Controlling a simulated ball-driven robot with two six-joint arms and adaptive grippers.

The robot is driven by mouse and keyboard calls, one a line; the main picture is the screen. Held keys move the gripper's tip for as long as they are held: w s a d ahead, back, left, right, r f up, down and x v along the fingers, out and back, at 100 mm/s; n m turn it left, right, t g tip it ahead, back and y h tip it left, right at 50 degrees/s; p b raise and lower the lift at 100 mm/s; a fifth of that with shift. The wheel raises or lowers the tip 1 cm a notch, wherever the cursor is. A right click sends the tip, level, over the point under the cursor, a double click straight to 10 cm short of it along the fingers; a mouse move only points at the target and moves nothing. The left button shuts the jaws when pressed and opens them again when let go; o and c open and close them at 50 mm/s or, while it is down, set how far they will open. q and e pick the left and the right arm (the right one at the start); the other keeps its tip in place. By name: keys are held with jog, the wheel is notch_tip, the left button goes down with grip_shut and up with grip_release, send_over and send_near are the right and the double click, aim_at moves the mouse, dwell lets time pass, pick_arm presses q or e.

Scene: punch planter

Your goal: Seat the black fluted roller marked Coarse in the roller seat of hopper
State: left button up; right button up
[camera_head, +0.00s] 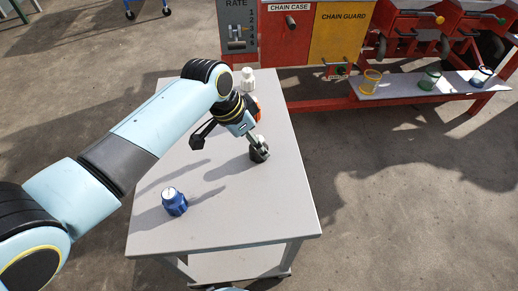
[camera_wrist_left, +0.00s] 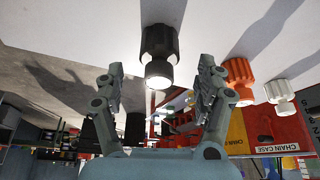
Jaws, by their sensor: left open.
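The black fluted roller (camera_head: 260,154) stands on the grey table, partly hidden by my left gripper (camera_head: 255,141) in the head view. In the left wrist view the black roller (camera_wrist_left: 159,45) lies between and beyond the two spread fingers of my left gripper (camera_wrist_left: 161,75). No finger visibly touches it there. The Coarse marking cannot be read. Red hoppers (camera_head: 413,24) stand at the upper right; a roller seat cannot be made out. My right gripper is not in view.
A blue roller (camera_head: 174,202) stands at the table's (camera_head: 225,225) front left. A white roller (camera_head: 248,80) stands at its back. An orange roller (camera_wrist_left: 239,80) is between the black and white ones. Yellow, green and blue rings or cups sit on a shelf (camera_head: 405,86) below the hoppers.

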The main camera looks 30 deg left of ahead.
pick_arm(q)
jog(key=x, duration=0.3)
jog(key=shift+w+d+f+b, duration=0.2)
jog(key=shift+w+f+b, duration=0.05)
jog(key=shift+b, duration=0.1)
jog(key=shift+c, duration=0.2)
jog(key=c, duration=1.3)
jog(key=shift+r, duration=0.1)
